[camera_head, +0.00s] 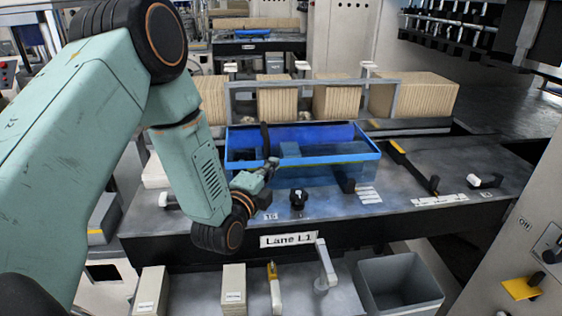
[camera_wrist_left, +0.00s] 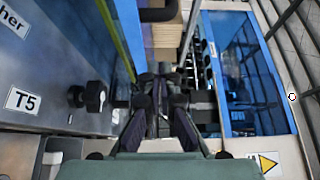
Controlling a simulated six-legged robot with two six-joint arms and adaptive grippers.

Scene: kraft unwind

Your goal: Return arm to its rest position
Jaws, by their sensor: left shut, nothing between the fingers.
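My left arm (camera_head: 183,150) is green and reaches in from the left in the head view, over the front of the machine table. Its left gripper (camera_head: 270,165) is at the near left of the blue tray (camera_head: 345,157), close to its front rim. I cannot tell whether it touches the rim. In the left wrist view the gripper (camera_wrist_left: 162,75) has its dark fingers together with nothing held between them. My right gripper is not in view.
A black knob (camera_head: 299,199) stands on the table just right of the gripper. Brown stacks (camera_head: 337,97) sit behind a grey frame beyond the tray. A yellow-and-black lever (camera_head: 413,166) lies to the right. A grey bin (camera_head: 401,285) stands in front below.

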